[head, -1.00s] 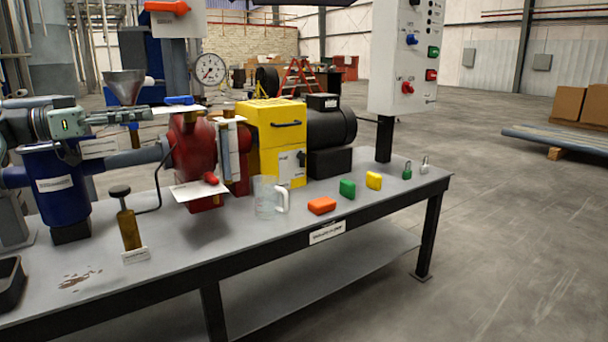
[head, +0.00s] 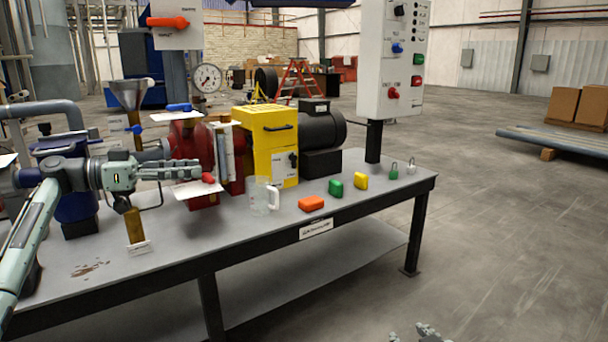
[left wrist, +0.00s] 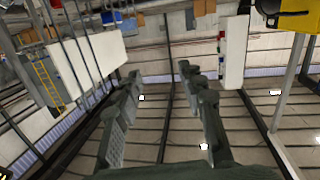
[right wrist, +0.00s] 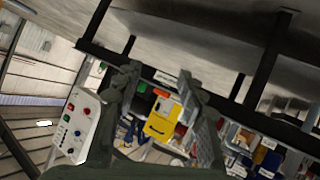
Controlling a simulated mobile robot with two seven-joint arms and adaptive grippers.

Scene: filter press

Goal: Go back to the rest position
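My left gripper (head: 196,170) is in front of the red pump (head: 198,148) in the head view, above the bench, its fingers pointing right. In the left wrist view its two fingers (left wrist: 160,72) are apart with nothing between them. My right gripper (head: 412,335) shows only its tips at the bottom edge of the head view, over the floor in front of the bench. In the right wrist view its fingers (right wrist: 158,76) are apart and hold nothing; the yellow housing shows beyond them.
A brass-coloured upright (head: 134,225) stands below the left gripper. A control box (head: 392,60) rises at the right.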

